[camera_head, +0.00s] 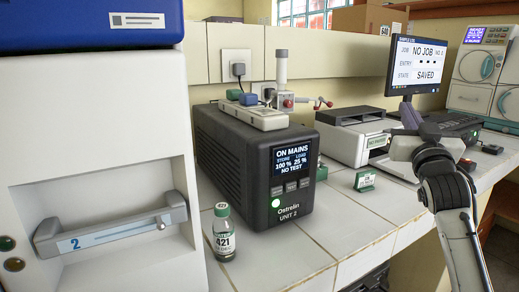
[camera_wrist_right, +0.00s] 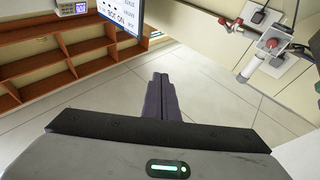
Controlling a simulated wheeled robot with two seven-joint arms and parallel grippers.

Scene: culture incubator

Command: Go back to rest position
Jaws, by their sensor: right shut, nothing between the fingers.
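My right gripper (camera_head: 408,113) is at the right of the head view, raised over the counter in front of the monitor's lower part. Its arm comes up from the lower right. In the right wrist view its two dark fingers (camera_wrist_right: 162,97) lie together, with nothing between them, and point toward the pale tiled surface. My left gripper and arm do not show in either view.
A black power unit (camera_head: 255,165) stands mid-counter, with a green-capped bottle (camera_head: 222,235) at its front left. A white printer (camera_head: 355,140), a small green-and-white holder (camera_head: 365,180) and the monitor (camera_head: 416,62) are nearer my right arm. An incubator (camera_head: 95,150) fills the left.

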